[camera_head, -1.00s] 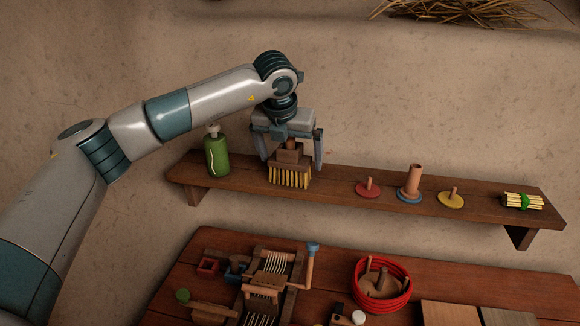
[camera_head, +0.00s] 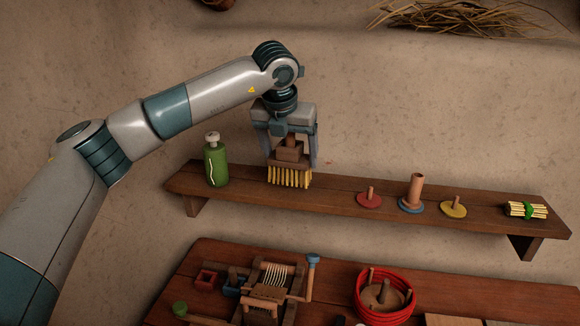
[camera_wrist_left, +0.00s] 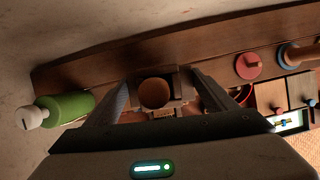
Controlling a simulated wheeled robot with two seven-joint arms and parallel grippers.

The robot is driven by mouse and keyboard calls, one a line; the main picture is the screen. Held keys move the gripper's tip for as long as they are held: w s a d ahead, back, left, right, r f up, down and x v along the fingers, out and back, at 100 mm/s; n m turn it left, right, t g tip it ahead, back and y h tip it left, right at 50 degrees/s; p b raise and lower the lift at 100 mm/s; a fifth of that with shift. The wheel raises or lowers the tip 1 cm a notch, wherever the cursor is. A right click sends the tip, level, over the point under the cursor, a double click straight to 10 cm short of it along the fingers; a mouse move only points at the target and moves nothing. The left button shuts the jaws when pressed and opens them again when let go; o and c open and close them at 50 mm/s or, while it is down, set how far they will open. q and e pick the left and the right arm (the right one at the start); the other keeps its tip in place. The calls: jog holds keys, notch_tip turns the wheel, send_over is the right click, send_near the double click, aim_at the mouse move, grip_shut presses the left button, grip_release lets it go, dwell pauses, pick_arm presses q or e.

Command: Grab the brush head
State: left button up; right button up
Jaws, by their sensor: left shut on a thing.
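The brush head (camera_head: 289,166) is a brown wooden block with a raised socket on top and yellow bristles below. It is upright at the wooden wall shelf; I cannot tell whether the bristles touch the shelf. My left gripper (camera_head: 291,158) comes down from above and is shut on the brush head, one finger on each side. In the left wrist view the brush head (camera_wrist_left: 172,84) shows its round socket between the fingertips of the left gripper (camera_wrist_left: 160,92). My right gripper is not in view.
On the shelf (camera_head: 335,193), a green bottle (camera_head: 216,165) stands left of the brush head. A red disc (camera_head: 369,200), a blue-based peg (camera_head: 412,193), a yellow disc (camera_head: 453,209) and a tied bundle (camera_head: 526,210) are to the right. A cluttered table (camera_head: 335,275) lies below.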

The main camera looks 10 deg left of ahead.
pick_arm(q)
jog(key=w+d+r+b, duration=0.3)
jog(key=d+r, duration=0.5)
jog(key=d, duration=0.3)
jog(key=shift+w+b, duration=0.2)
jog(key=shift+b, duration=0.35)
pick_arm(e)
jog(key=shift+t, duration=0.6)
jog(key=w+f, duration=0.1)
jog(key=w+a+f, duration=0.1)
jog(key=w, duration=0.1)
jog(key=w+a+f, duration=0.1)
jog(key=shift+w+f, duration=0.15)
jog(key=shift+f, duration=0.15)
pick_arm(q)
jog(key=shift+d, duration=0.1)
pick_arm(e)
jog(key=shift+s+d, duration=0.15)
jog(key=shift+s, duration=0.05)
